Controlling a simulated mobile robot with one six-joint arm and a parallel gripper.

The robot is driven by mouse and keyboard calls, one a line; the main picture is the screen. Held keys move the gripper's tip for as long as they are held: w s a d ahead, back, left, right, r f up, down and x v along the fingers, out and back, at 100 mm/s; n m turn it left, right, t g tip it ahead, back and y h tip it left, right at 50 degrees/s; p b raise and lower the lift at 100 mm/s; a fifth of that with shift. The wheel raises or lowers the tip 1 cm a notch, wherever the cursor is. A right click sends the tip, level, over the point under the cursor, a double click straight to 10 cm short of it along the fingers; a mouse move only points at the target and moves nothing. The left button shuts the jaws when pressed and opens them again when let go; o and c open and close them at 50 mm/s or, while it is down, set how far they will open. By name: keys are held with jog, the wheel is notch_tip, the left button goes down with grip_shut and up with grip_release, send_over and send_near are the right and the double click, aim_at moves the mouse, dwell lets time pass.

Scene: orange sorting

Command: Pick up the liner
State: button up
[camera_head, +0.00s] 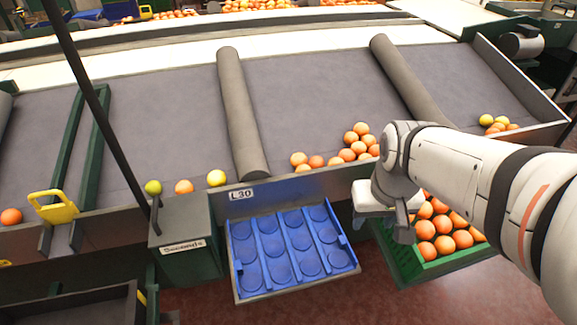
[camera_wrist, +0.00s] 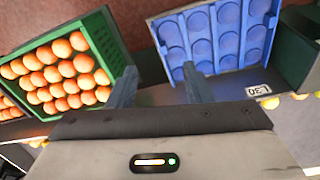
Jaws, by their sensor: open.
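The blue liner (camera_head: 290,247), a sheet with rows of round recesses, lies below the sorting table's front edge, under the L30 label. It also shows at the top of the wrist view (camera_wrist: 228,38). My gripper (camera_head: 402,222) is to its right in the head view, near the green crate of oranges and apart from the liner. In the wrist view my gripper's two fingers (camera_wrist: 159,86) are spread with nothing between them, the right finger just below the liner's near left corner.
A green crate (camera_head: 430,268) full of oranges stands to the right of the liner. A dark green bin (camera_head: 186,245) with a label stands to its left. Loose oranges (camera_head: 350,145) lie along the table's front edge. Reddish floor shows in front of the liner.

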aim_at(343, 240)
jog(key=w+f+n+b, duration=0.1)
jog(key=w+f+b, duration=0.1)
jog(key=w+f, duration=0.2)
jog(key=w+f+g+b, duration=0.1)
jog(key=w+f+b, duration=0.1)
jog(key=w+f, duration=0.2)
jog(key=w+f+n+g+b, duration=0.1)
jog(key=w+f+b, duration=0.1)
jog(key=w+f, duration=0.3)
notch_tip(343, 240, down, 5)
jog(key=shift+r+n, duration=0.2)
jog(key=shift+n, duration=0.1)
jog(key=shift+w+f+b, duration=0.1)
jog(key=shift+f+b, duration=0.2)
jog(key=shift+f, duration=0.05)
jog(key=f, duration=0.5)
jog(key=f+b, duration=0.1)
jog(key=f, duration=0.1)
jog(key=shift+s+a+f, duration=0.2)
jog(key=shift+a+f, duration=0.05)
jog(key=shift+a, duration=0.15)
jog(key=shift+c, duration=0.4)
grip_shut()
